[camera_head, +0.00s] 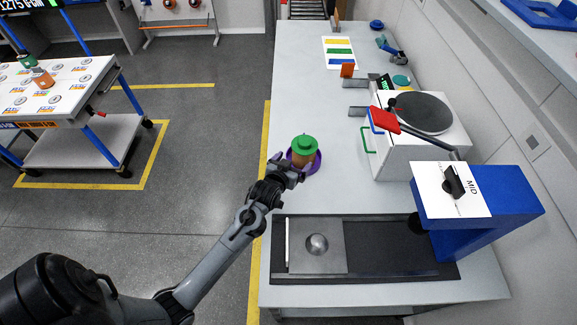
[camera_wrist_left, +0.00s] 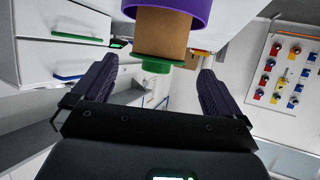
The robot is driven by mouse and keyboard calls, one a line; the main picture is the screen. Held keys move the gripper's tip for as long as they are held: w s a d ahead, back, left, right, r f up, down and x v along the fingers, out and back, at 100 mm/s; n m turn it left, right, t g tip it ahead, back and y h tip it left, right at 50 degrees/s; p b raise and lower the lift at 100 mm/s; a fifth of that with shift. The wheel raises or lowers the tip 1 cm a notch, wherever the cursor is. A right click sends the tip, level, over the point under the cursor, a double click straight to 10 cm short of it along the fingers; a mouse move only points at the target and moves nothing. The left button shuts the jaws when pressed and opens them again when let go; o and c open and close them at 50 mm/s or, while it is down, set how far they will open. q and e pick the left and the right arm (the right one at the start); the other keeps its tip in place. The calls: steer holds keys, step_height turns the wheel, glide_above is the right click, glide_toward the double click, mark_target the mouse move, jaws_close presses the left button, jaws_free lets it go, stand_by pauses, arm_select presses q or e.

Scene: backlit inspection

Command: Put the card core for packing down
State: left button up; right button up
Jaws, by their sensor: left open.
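The card core (camera_head: 303,158) is a short brown cylinder with a green flanged plug (camera_head: 304,145) at its upper end. A purple round end piece or dish (camera_head: 317,165) shows around its lower end, over the grey bench. The left wrist view shows it inverted, with the brown core (camera_wrist_left: 162,35) between the purple piece and the green plug. My left gripper (camera_head: 288,169) is open at the core's near left side. In the wrist view its fingers lie on either side of the green plug, with gaps showing. My right gripper is not in view.
A black tray with a metal plate (camera_head: 317,262) and a blue machine (camera_head: 490,215) stand nearer. A white box with a dark disc (camera_head: 422,113) and red paddle stands right. Coloured strips (camera_head: 339,52) lie farther back. Bench around the core is clear.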

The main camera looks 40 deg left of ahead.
arm_select(q)
steer(key=shift+v, duration=1.75)
steer(key=shift+r, duration=0.1)
